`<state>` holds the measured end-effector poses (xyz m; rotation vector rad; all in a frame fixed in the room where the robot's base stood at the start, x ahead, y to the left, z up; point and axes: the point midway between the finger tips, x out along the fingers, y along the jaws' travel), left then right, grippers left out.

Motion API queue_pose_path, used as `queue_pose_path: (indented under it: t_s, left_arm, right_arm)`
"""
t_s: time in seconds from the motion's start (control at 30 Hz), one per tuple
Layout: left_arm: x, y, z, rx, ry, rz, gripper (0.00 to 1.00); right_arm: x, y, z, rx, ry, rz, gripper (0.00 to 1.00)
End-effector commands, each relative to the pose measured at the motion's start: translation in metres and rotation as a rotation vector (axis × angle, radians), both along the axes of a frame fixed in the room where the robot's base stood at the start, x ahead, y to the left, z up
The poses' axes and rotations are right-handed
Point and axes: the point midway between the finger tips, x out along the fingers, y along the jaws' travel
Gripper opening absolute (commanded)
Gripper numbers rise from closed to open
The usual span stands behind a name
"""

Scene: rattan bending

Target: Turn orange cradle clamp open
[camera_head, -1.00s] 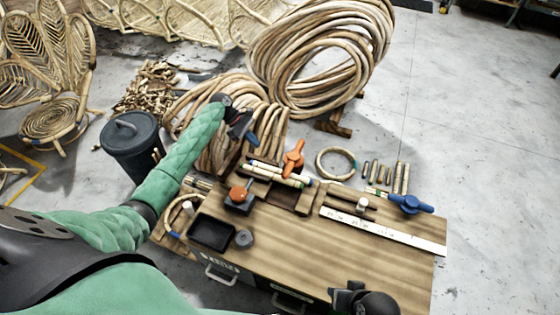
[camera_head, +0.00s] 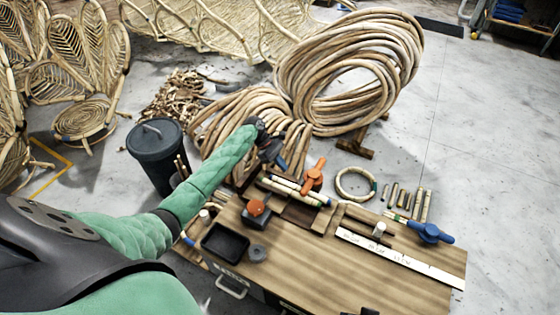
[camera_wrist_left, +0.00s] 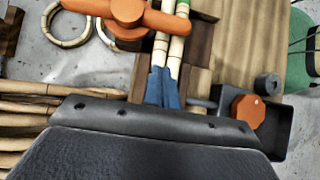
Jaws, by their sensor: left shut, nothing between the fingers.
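The orange cradle clamp (camera_head: 314,176) stands on the back edge of the wooden bench, its handle lying across the pale rattan poles (camera_head: 290,188) in the cradle. In the left wrist view the clamp (camera_wrist_left: 127,12) is cut by the top edge, with the poles (camera_wrist_left: 177,45) running below it. My left gripper (camera_head: 271,150) is above and to the left of the clamp, apart from it. Its blue fingertips (camera_wrist_left: 163,88) are together and empty. Only a dark bit of what seems to be my right gripper (camera_head: 368,311) shows at the bottom edge; its fingers are hidden.
An orange-knobbed block (camera_head: 256,208), a black tray (camera_head: 225,242) and a grey puck (camera_head: 258,253) sit at the bench's left. Rattan coils (camera_head: 350,70) stand behind. The bench front (camera_head: 340,285) is clear.

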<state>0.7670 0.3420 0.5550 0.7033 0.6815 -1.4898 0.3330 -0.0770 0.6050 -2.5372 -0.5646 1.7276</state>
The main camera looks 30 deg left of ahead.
Motion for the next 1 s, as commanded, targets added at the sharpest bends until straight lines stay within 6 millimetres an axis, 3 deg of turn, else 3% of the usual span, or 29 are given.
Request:
queue_pose_path:
  t_s: [0.3, 0.6, 1.0]
  left_arm:
    - [-0.001, -0.036, -0.043, -0.001, 0.001, -0.001, 0.0]
    - [-0.002, -0.068, -0.048, 0.001, -0.001, -0.001, 0.0]
    - [-0.003, -0.074, -0.05, 0.0, 0.0, 0.0, 0.0]
  right_arm:
    - [-0.002, -0.006, 0.004, -0.014, 0.012, -0.004, 0.36]
    - [-0.004, -0.013, 0.015, -0.031, 0.029, -0.007, 0.36]
    - [-0.004, -0.014, 0.016, -0.033, 0.033, -0.008, 0.36]
